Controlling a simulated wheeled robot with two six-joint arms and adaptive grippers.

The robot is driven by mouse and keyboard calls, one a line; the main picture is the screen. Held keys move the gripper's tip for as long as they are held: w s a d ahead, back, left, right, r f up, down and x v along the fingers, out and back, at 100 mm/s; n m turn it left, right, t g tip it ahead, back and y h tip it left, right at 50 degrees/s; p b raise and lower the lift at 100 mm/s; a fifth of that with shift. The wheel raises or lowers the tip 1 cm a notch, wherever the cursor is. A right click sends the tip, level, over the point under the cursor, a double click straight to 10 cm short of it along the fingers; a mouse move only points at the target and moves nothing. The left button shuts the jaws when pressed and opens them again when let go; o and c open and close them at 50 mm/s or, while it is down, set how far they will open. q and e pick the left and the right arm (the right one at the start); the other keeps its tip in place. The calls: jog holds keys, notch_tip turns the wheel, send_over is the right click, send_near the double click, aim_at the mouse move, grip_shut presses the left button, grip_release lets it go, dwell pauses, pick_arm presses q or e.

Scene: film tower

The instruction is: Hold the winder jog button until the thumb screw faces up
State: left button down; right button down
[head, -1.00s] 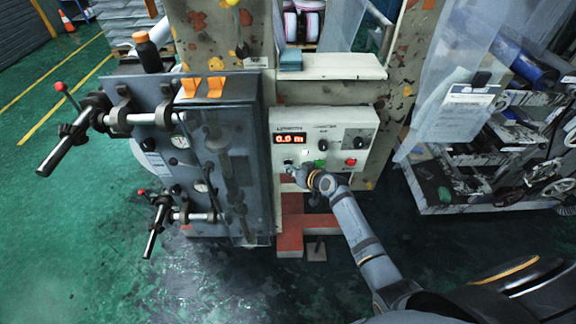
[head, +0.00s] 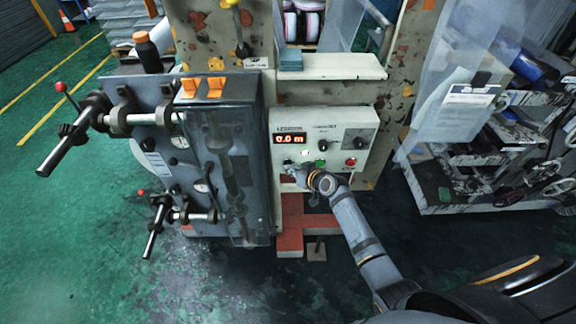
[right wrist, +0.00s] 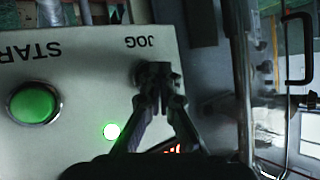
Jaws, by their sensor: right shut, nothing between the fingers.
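A pale control panel (head: 338,136) with a red digital display (head: 290,138) stands in the middle of the head view. My right gripper (head: 289,168) is at the panel's lower left. In the right wrist view its closed fingertips (right wrist: 156,72) are at the panel just beside the JOG label (right wrist: 136,43). They cover the spot of the jog button, so the button is hidden and I cannot tell whether it is pressed. The winder (head: 217,125) with its shafts stands left of the panel. I cannot make out the thumb screw. My left gripper is not in view.
A green START button (right wrist: 34,103) and a lit green lamp (right wrist: 112,131) are near the fingers. A red button (head: 351,161) is farther right. Shafts with red-knobbed levers (head: 60,87) stick out left. A cart (head: 490,165) stands right; green floor lies open at left.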

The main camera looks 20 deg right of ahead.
jog(key=shift+s+a+p, duration=0.25)
jog(key=shift+s+p, duration=0.1)
jog(key=shift+s, duration=0.55)
jog(key=s+p, duration=0.1)
jog(key=s, duration=0.1)
jog(key=s+a, duration=0.1)
jog(key=s, duration=0.1)
jog(key=shift+s+a+p, duration=0.2)
jog(key=shift+s+p, duration=0.15)
jog(key=shift+p, duration=0.05)
jog(key=shift+f, duration=0.15)
